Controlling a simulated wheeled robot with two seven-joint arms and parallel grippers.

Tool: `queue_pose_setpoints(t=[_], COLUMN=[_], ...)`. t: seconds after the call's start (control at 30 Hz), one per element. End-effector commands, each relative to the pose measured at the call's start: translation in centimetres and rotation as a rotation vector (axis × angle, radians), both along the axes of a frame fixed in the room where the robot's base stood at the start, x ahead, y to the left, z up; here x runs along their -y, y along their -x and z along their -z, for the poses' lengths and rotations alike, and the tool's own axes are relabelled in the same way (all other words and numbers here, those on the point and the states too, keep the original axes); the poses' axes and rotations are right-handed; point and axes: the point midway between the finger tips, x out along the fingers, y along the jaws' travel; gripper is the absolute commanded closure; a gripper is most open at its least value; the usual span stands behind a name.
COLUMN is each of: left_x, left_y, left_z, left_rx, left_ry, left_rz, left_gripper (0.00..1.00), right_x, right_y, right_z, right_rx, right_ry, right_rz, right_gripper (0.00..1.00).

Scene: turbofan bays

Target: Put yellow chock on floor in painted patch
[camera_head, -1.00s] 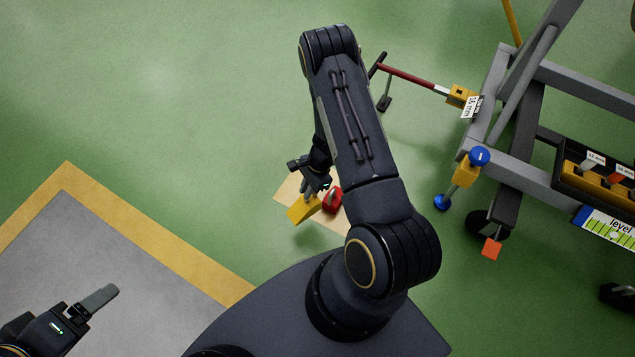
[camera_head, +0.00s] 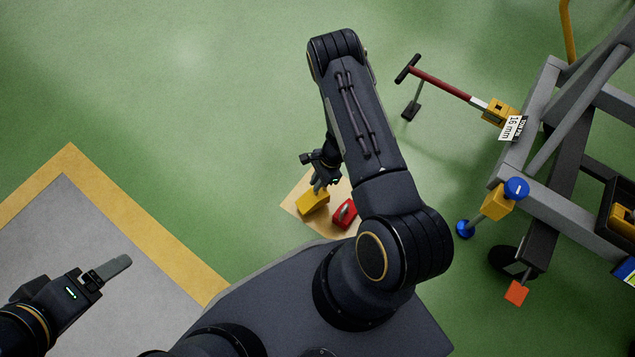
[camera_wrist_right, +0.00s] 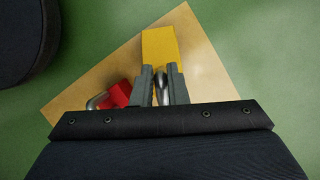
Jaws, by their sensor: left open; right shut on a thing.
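The yellow chock (camera_head: 312,202) is held by my right gripper (camera_head: 319,184), low over the left part of the tan painted patch (camera_head: 301,224). In the right wrist view the fingers (camera_wrist_right: 163,85) are shut on a metal handle behind the yellow chock (camera_wrist_right: 160,48), and the patch (camera_wrist_right: 205,60) lies beneath. I cannot tell whether the chock touches the floor. My left gripper (camera_head: 118,268) is open and empty over the grey floor area at lower left.
A red thing (camera_head: 344,213) with a metal loop sits on the patch, close right of the chock; it also shows in the right wrist view (camera_wrist_right: 118,95). A grey stand (camera_head: 540,110) with a red-handled tool (camera_head: 440,84) is at right. Green floor behind is clear.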

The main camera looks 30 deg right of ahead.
Motion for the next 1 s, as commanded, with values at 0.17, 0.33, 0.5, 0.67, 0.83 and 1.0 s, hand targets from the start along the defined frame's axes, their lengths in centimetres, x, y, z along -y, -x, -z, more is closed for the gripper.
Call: queue_pose_setpoints(t=[0.17,0.33,0.5,0.67,0.83,1.0], left_x=[0.0,0.0,0.0,0.0,0.0,0.0], left_y=[0.0,0.0,0.0,0.0,0.0,0.0], left_z=[2.2,2.0,2.2,2.3,2.3,2.3], left_rx=[0.0,0.0,0.0,0.0,0.0,0.0], left_ry=[0.0,0.0,0.0,0.0,0.0,0.0], left_rz=[0.0,0.0,0.0,0.0,0.0,0.0], left_gripper=[0.23,0.23,0.23,0.23,0.23,0.23], right_x=[-0.3,-0.3,-0.3,-0.3,-0.3,-0.3], right_y=[-0.1,-0.1,-0.1,0.0,0.0,0.0], right_z=[3.0,2.8,3.0,3.2,3.2,3.1], right_rx=[-0.001,0.001,0.001,0.0,0.0,0.0], right_ry=[-0.001,-0.001,-0.001,0.0,0.0,0.0], right_rz=[0.002,0.004,0.004,0.002,0.003,0.003], right_gripper=[1.0,1.0,1.0,0.76,0.65,0.65])
